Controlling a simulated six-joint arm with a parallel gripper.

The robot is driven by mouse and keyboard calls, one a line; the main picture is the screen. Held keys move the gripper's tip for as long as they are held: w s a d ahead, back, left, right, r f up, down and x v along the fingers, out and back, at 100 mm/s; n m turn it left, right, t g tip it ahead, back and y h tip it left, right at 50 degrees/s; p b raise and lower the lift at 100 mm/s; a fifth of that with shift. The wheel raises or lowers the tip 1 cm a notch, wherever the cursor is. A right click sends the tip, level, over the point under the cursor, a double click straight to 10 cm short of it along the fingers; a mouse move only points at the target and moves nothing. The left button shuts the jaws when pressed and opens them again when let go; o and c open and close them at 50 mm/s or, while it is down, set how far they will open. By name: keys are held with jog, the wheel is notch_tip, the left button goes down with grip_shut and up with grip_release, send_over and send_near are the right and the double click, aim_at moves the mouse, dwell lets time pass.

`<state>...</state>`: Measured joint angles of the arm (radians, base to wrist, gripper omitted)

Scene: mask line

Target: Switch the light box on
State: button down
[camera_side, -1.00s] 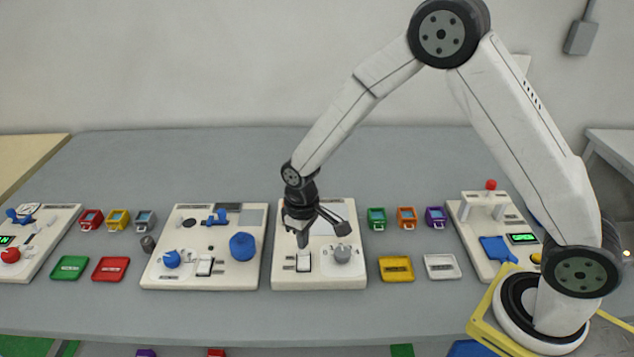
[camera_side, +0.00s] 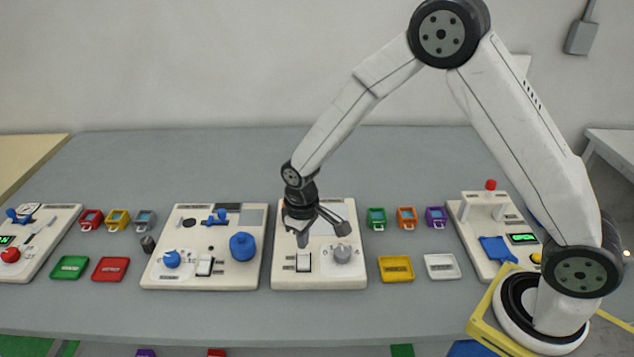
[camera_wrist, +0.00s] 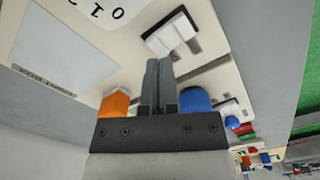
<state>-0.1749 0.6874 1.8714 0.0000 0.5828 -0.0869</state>
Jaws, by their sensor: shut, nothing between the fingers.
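In the wrist view the white switch (camera_wrist: 172,36) lies just beyond the fingertips of my gripper (camera_wrist: 163,64), and a pale flat plate (camera_wrist: 62,52) is to the left. My gripper is shut and empty, pointing down beside the switch with its tips close to it. Whether they touch it cannot be told.
Another cream panel (camera_side: 160,272) with blue knobs stands to the left. To the right are a yellow tray (camera_side: 396,269), a white tray (camera_side: 442,267) and small coloured bins. An orange part (camera_wrist: 115,104) and a blue part (camera_wrist: 196,100) flank my fingers in the wrist view.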

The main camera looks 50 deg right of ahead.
aim_at(306, 253)
jog(key=shift+f, duration=1.25)
dwell(1.4)
jog(key=shift+r, duration=3.45)
jog(key=shift+r, duration=0.1)
jog(key=shift+s+d+r, duration=0.1)
jog(key=shift+s+d, duration=0.05)
jog(key=s+d+r+m+t, duration=0.1)
jog(key=s+d+r, duration=0.1)
jog(key=s, duration=0.5)
jog(key=s+d+r+m+t, duration=0.1)
jog(key=s+d+r+m, duration=0.1)
jog(key=s+d, duration=0.3)
jog(key=shift+s+d+r+t, duration=0.15)
jog(key=shift+s+r+t, duration=0.15)
jog(key=shift+s, duration=0.95)
